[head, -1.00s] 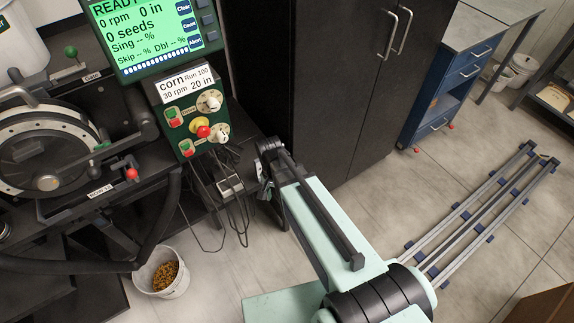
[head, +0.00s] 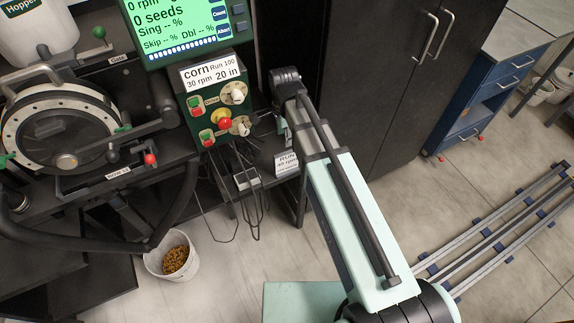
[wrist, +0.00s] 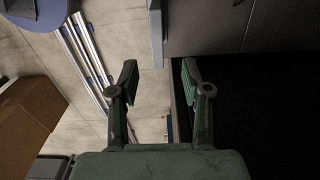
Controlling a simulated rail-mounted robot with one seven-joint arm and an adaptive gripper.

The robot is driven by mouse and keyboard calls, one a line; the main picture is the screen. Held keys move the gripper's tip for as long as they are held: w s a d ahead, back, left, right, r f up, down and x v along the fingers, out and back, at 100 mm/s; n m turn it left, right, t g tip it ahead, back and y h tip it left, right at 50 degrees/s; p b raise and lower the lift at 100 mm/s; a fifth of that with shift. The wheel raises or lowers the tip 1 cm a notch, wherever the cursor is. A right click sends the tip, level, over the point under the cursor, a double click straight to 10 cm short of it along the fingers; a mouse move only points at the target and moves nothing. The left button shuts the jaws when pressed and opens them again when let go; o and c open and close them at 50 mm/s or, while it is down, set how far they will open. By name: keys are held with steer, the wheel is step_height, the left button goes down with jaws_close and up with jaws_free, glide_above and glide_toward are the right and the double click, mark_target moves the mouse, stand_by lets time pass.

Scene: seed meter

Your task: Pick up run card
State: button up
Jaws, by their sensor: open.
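A white card reading "RUN" (head: 287,163) shows in the head view below and right of the control box, beside my forearm, which partly covers it. Another white card, reading "corn Run 100, 30 rpm, 20 in" (head: 211,72), is at the top of the green control box (head: 217,110). My gripper (wrist: 160,82) is open in the wrist view, with nothing between its fingers. In the head view my gripper is mostly hidden by my arm, close to the "RUN" card; I cannot tell the exact gap. Neither card is clear in the wrist view.
The green display (head: 183,25) stands above the control box. Black cables (head: 240,205) hang below it. A seed bucket (head: 173,256) is on the floor. A dark cabinet (head: 365,75) stands close behind my arm. Floor rails (head: 500,230) lie at right.

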mark_target(285, 152)
step_height(285, 152, down, 10)
steer(key=shift+p, duration=1.1)
steer(key=shift+s+d+f+p, duration=0.15)
steer(key=shift+f+p, duration=0.45)
steer(key=shift+f, duration=0.7)
steer(key=shift+w+d+f+p, duration=0.1)
steer(key=shift+f+p, duration=0.5)
steer(key=shift+f, duration=0.7)
jaws_close()
